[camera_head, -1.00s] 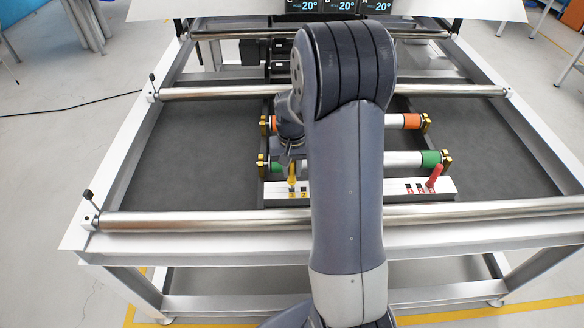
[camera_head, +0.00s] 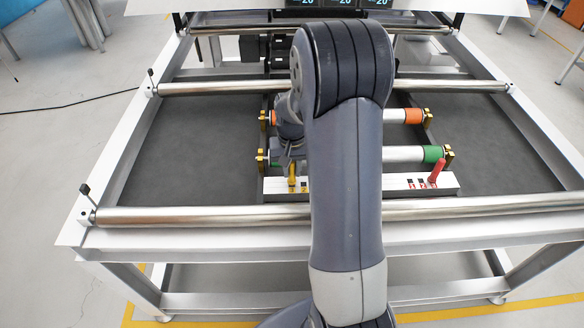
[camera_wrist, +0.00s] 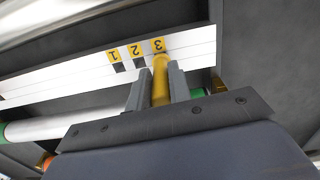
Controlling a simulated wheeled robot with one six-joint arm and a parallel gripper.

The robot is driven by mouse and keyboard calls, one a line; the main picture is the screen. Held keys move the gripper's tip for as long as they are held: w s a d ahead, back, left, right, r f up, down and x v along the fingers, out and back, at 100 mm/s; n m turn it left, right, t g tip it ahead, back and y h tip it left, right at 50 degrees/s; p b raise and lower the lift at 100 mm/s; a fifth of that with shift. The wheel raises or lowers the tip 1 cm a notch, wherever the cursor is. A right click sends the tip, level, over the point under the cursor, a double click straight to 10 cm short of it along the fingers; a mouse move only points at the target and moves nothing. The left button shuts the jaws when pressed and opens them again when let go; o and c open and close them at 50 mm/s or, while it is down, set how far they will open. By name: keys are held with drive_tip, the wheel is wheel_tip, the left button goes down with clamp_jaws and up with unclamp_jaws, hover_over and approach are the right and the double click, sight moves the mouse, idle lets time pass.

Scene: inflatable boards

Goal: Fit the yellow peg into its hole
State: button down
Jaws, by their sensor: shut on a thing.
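The yellow peg (camera_wrist: 160,82) is upright between the two fingers of my gripper (camera_wrist: 158,92), which is shut on it. In the head view the yellow peg (camera_head: 292,174) stands at the left end of the white board (camera_head: 350,187). In the wrist view its lower end is at the spot labelled 3 on the white board (camera_wrist: 60,72), and covers the hole there. I cannot tell how deep it sits. The square holes at labels 1 and 2 show dark and empty. My gripper (camera_head: 291,162) is partly hidden in the head view.
A red peg (camera_head: 437,171) stands at the board's right end beside red labels. Rollers with green (camera_head: 433,154) and orange (camera_head: 413,117) ends lie behind the board. A long metal bar (camera_head: 200,216) runs in front. Dark bare surface (camera_head: 210,155) lies left of it.

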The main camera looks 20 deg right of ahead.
drive_tip(key=shift+f+b, duration=0.35)
drive_tip(key=shift+f, duration=0.25)
drive_tip(key=c, duration=1.2)
unclamp_jaws()
wheel_tip(320, 180, up, 11)
drive_tip(key=shift+f, duration=0.1)
